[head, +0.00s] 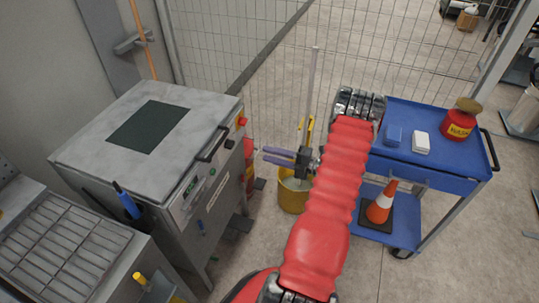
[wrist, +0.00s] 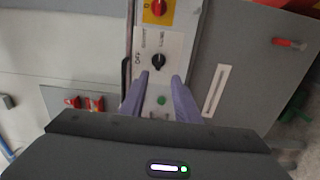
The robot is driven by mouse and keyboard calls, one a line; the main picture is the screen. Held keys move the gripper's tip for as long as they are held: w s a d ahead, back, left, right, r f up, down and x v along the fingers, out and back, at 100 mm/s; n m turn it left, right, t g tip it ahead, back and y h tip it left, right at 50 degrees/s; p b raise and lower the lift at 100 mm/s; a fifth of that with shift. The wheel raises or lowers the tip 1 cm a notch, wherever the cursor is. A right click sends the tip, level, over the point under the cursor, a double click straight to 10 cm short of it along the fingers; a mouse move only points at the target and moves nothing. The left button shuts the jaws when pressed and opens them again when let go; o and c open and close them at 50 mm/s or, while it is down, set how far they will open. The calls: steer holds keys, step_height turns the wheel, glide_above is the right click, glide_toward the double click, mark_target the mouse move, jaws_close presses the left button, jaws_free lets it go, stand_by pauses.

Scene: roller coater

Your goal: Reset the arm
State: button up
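My arm's red sleeved links reach from the bottom of the head view up to the right of centre. My gripper (head: 264,155) extends left from the arm, with its purple fingers towards the grey machine (head: 110,115). In the wrist view my gripper (wrist: 159,75) has its two fingers spread apart with nothing between them. Behind them is a panel with a black rotary knob (wrist: 157,61), a green button (wrist: 161,100) and a red switch on yellow (wrist: 158,8). The distance from fingertips to panel is hard to tell.
A yellow bucket (head: 292,200) stands on the floor below my gripper. A blue cart (head: 455,160) with a red can (head: 460,123), a white box (head: 421,143) and an orange cone (head: 381,203) stands right of my arm. A wire fence (head: 270,60) runs behind.

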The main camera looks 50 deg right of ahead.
stand_by(0.4)
steer(key=s+a+f+n+g+y, duration=0.1)
steer(key=s+a+n+g+y, duration=0.2)
steer(key=a+n, duration=0.4)
steer(key=s+a+f+n+g+y, duration=0.1)
steer(key=s+a+f+n+g, duration=0.1)
steer(key=a+n+g, duration=0.45)
steer(key=s+a+r+m+h, duration=0.2)
steer(key=a+r+m+h, duration=0.1)
steer(key=a+r+m, duration=0.6)
steer(key=s+a+r+m+g+h, duration=0.1)
steer(key=s+a+r+m+h, duration=0.1)
steer(key=a+r+m, duration=0.8)
steer(key=s+a+r+m+g+h, duration=0.1)
steer(key=a+r+m+h, duration=0.3)
steer(key=a+r+m, duration=0.6)
step_height(320, 180, up, 3)
steer(key=s+m, duration=0.1)
steer(key=m, duration=0.5)
steer(key=shift+s+f+h, duration=0.15)
steer(key=shift+s+h, duration=0.15)
steer(key=shift+h, duration=0.1)
